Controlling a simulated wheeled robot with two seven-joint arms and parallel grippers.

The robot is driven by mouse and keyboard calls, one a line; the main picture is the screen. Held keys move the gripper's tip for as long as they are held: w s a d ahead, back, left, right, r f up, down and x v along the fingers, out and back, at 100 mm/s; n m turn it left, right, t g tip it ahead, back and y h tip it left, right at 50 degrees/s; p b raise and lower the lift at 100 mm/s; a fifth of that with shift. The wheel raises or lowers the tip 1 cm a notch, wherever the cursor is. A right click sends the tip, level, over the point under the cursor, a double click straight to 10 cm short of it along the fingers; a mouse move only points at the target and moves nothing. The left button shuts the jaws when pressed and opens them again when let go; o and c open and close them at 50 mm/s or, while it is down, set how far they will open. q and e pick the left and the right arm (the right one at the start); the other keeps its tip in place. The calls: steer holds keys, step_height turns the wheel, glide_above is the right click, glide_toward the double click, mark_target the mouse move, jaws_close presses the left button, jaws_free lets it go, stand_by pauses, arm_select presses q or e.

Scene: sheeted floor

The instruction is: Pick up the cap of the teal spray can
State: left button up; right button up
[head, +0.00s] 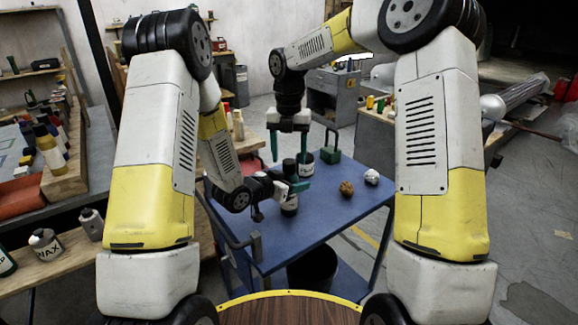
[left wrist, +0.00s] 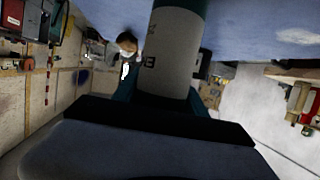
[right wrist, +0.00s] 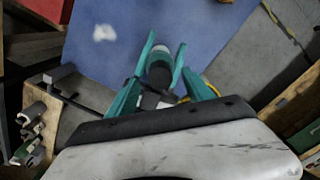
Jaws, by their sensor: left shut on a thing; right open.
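The teal spray can (head: 289,205) stands out below my left gripper (head: 297,187), which is shut around its body over the blue cart top. In the left wrist view the can (left wrist: 175,45) shows teal at one end and a pale label. Its dark cap (head: 289,168) sits on top in the head view; the left wrist view hides it. My right gripper (head: 289,155) points down from above with its fingers apart, just over the cap. In the right wrist view a dark and teal shape (right wrist: 160,72) shows between the open fingers; I cannot tell whether they touch it.
Another dark container with a white label (head: 306,172) stands close behind the can. A green padlock-shaped thing (head: 331,154) is beyond it. A brown lump (head: 346,188) and a crumpled white ball (head: 371,176) lie to the right. The cart's (head: 325,212) front right is clear.

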mark_target(289, 161)
steer(key=shift+f, duration=1.4)
jaws_close()
steer(key=shift+r, duration=0.1)
step_height(289, 161, up, 10)
steer(key=shift+f, duration=0.1)
arm_select(q)
steer(key=o, duration=1.5)
steer(key=shift+a, duration=0.1)
